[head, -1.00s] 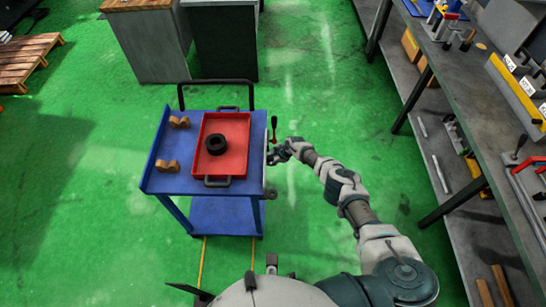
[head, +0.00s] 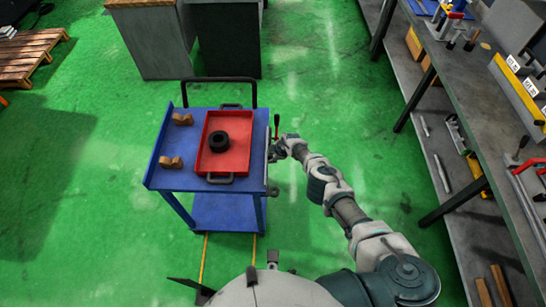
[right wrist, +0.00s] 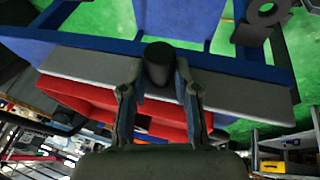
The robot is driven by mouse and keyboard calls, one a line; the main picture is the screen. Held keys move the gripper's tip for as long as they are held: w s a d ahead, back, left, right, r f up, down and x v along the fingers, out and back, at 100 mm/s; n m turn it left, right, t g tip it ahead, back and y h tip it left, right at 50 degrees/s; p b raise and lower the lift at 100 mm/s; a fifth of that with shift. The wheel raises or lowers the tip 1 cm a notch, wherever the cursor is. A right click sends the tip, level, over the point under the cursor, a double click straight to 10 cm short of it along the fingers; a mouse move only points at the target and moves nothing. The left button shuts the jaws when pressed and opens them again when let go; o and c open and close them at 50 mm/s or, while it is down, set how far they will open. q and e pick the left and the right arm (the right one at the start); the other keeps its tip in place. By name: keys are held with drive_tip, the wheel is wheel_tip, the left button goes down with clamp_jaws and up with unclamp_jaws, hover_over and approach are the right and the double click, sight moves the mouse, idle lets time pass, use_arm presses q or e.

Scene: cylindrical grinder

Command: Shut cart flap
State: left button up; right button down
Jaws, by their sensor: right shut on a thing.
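The blue cart (head: 158,178) stands upright in the middle of the head view. My right gripper (head: 274,152) is at the cart's right side, by its edge. In the right wrist view my right gripper (right wrist: 160,72) is shut on a dark round knob (right wrist: 158,52). The knob stands in front of a long grey panel (right wrist: 235,92), which looks like the cart flap. The panel lies between the cart's blue frame and the red tray. From the head view I cannot tell the flap's angle. My left gripper is not in view.
A red tray (head: 239,160) with a black ring (head: 219,141) lies on the cart, beside two wooden blocks (head: 171,162). A workbench (head: 455,105) stands right. Green floor is free between.

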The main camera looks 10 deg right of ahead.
drive_tip(key=shift+a, duration=0.2)
drive_tip(key=c, duration=0.9)
unclamp_jaws()
drive_tip(key=shift+w+f, duration=0.1)
drive_tip(key=shift+o, duration=0.2)
drive_tip(key=shift+w, duration=0.15)
drive_tip(key=shift+w+d+r, duration=0.15)
drive_tip(key=shift+d+r, duration=0.05)
drive_tip(key=shift+r, duration=0.4)
drive_tip(key=shift+d+r, duration=0.1)
drive_tip(key=shift+r, duration=0.1)
drive_tip(key=shift+s+d+r, duration=0.2)
drive_tip(key=shift+s+r, duration=0.15)
drive_tip(key=shift+s, duration=0.35)
drive_tip(key=shift+v, duration=2.25)
